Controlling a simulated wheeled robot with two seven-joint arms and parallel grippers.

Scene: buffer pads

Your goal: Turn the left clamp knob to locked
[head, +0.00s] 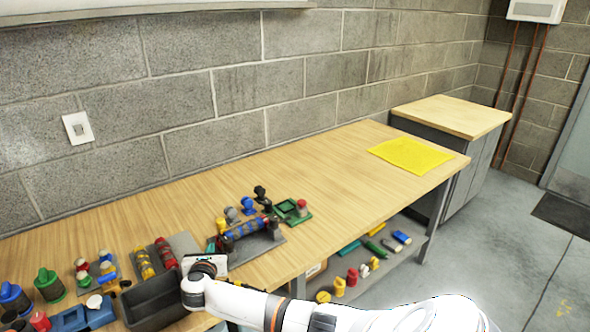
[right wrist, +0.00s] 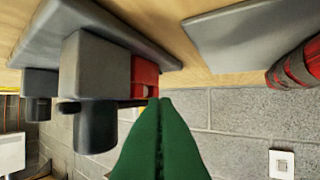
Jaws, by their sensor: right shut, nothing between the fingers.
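In the right wrist view, which is upside down, the fixture's grey base (right wrist: 110,22) carries grey blocks, a red piece (right wrist: 144,77) and dark knobs (right wrist: 95,128). The green fingers of my right gripper (right wrist: 161,104) are shut and empty, their tips close to the red piece. I cannot tell whether they touch. My left gripper is out of view.
A dark grey open bin (head: 150,300) lies beside my right wrist. A tray with red and yellow rolls (head: 166,252) and several coloured knobs crowd the left. A green fixture (head: 292,211) stands to the right. A yellow sheet (head: 410,154) lies farther right, with clear bench before it.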

